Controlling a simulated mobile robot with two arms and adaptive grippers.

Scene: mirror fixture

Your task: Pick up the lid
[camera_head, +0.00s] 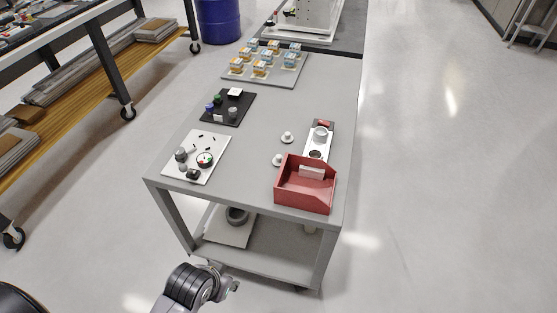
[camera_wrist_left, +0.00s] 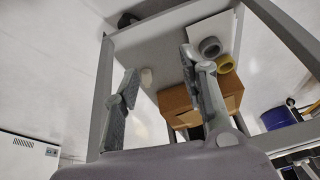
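Two small white round pieces with raised centres, which look like lids, lie on the grey cart top in the head view: one farther back (camera_head: 287,138) and one nearer (camera_head: 278,160), beside the red bin. A white cup (camera_head: 320,134) stands on a white strip to their right. My left gripper (camera_head: 228,287) is low in front of the cart, below the tabletop and well away from these pieces. In the left wrist view its fingers (camera_wrist_left: 160,64) are apart with nothing between them. My right gripper is not in view.
A red bin (camera_head: 304,199) stands at the cart's near right corner. A white board with a gauge (camera_head: 205,160), a black tray (camera_head: 240,103) and a tray of small boxes (camera_head: 291,76) occupy the left and back. A cardboard box (camera_wrist_left: 180,105) shows in the wrist view.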

